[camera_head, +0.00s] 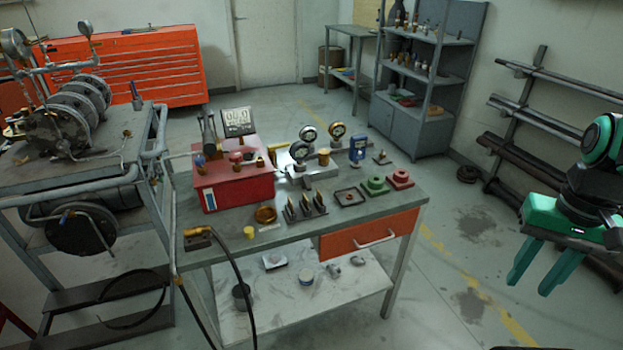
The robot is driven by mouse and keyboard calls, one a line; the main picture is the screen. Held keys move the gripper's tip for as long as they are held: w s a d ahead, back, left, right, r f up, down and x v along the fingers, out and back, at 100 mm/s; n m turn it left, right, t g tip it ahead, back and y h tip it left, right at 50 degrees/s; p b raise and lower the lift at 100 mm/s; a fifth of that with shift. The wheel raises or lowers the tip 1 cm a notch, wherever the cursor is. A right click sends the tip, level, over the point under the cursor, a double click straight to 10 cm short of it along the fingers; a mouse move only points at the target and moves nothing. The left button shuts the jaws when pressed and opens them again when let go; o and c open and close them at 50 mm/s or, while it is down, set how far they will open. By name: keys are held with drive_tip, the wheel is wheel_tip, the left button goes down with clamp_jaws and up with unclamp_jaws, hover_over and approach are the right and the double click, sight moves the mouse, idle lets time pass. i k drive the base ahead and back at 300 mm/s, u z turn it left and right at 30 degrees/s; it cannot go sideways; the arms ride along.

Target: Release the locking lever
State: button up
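My gripper (530,287) hangs at the right edge of the picture, over the floor and well apart from the workbench. Its two green fingers are spread with nothing between them. I cannot tell for sure which part is the locking lever. A dark upright handle-like part (208,130) stands at the red box (235,185) on the workbench, near small blue and red fittings. No gate valve is clearly recognisable at this size.
The workbench (290,232) holds gauges (337,130), brass fittings, green and red flanges (400,178) and a black hose (240,285) over its front. An orange drawer (368,235) is shut. Shelves (420,90) and a pipe rack (530,110) stand behind. Floor between bench and gripper is clear.

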sight(306, 180)
drive_tip(key=z, duration=0.05)
drive_tip(key=i, duration=1)
drive_tip(key=u, duration=0.05)
